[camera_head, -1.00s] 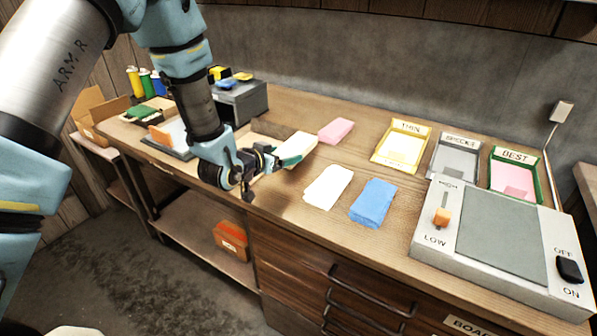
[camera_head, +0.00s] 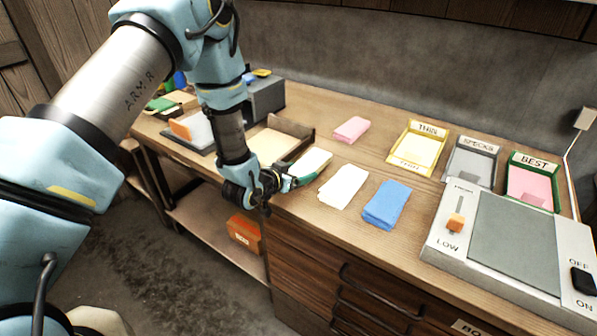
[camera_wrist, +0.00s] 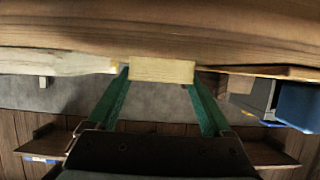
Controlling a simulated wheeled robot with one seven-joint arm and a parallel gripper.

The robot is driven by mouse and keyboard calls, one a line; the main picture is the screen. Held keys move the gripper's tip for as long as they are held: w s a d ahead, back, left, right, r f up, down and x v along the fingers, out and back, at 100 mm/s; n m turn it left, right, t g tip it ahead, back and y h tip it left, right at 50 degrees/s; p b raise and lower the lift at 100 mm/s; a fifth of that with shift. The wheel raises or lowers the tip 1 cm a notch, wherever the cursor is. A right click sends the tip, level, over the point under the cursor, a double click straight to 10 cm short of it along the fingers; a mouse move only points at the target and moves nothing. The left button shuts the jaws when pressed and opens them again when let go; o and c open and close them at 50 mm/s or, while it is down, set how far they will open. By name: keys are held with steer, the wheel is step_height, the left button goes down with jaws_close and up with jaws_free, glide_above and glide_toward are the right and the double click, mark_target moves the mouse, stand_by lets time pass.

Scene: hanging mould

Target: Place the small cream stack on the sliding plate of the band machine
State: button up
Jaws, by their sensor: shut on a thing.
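The small cream stack (camera_head: 312,161) is between the fingers of my gripper (camera_head: 290,178), low over the bench. In the wrist view, the green fingers (camera_wrist: 162,95) are shut on the stack (camera_wrist: 162,71), which lies across their tips. I cannot tell whether it touches the bench. A grey tray with a pale plate (camera_head: 198,133) and an orange block (camera_head: 181,130) is at the left of the bench, partly behind my arm. I cannot tell for sure which part is the band machine's sliding plate.
A wooden tray (camera_head: 293,127) with a cream sheet is behind my gripper. A whitish stack (camera_head: 343,186), blue stack (camera_head: 385,205) and pink stack (camera_head: 351,130) lie to the right. A dark box (camera_head: 264,98) stands behind.

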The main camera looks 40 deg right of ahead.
steer(key=o, duration=1.3)
steer(key=shift+o, duration=0.2)
steer(key=shift+r+p, duration=0.25)
steer(key=shift+p, duration=0.15)
steer(key=b+v, duration=0.3)
steer(key=v, duration=0.7)
steer(key=shift+a, duration=0.25)
steer(key=shift+s+a+r+b, duration=0.2)
steer(key=shift+a+r+b, duration=0.1)
steer(key=shift+a, duration=0.3)
